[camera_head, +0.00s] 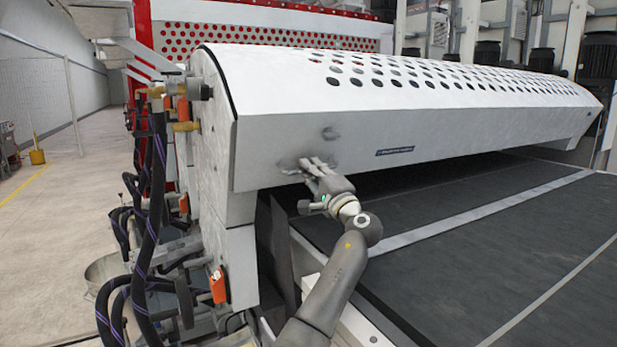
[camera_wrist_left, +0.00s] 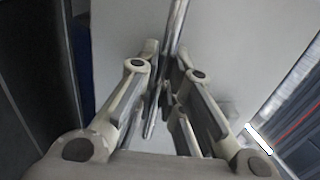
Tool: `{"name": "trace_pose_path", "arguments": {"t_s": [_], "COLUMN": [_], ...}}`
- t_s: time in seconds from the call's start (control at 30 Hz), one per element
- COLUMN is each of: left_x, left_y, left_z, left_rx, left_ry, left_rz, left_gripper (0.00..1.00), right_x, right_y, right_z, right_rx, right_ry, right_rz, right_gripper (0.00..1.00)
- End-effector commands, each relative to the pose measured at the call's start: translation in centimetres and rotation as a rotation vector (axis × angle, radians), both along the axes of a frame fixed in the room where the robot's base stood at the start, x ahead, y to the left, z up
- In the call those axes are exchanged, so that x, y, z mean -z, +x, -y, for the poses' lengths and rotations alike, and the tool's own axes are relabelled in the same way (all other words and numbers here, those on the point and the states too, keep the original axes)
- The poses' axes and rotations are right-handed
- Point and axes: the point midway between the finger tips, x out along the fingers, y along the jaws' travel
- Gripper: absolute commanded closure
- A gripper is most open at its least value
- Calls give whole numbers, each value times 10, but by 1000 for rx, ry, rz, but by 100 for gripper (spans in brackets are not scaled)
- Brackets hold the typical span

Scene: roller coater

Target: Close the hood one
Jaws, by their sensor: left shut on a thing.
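The hood (camera_head: 270,150) is a long white cover with rows of round holes, lying over the machine's bed in the head view. Its front face slopes down to a lower edge, with a dark gap between that edge and the bed. My left gripper (camera_head: 312,166) is against the left part of this front face. In the left wrist view the gripper (camera_wrist_left: 166,75) is shut on a thin metal bar (camera_wrist_left: 178,22), which looks like the hood's handle. The hood's pale surface (camera_wrist_left: 225,50) lies behind the fingers. My right gripper is not in view.
A dark flat conveyor bed (camera_head: 500,260) with light strips extends in front of the hood. Black hoses (camera_head: 155,190) and orange fittings (camera_head: 218,285) crowd the machine's left end. A red perforated panel (camera_head: 185,42) stands behind. Open floor (camera_head: 55,235) lies at far left.

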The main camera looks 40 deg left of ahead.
Motion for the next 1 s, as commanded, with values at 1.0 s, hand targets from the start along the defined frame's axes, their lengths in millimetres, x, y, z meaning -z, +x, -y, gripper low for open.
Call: {"name": "trace_pose_path", "arguments": {"t_s": [1.0], "left_x": [16], "left_y": [10], "left_z": [-6], "left_rx": [3], "left_ry": [4], "left_rz": [-4], "left_gripper": [68], "right_x": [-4], "right_y": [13], "right_z": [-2], "right_rx": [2], "right_ry": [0], "right_rz": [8], "right_gripper": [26]}}
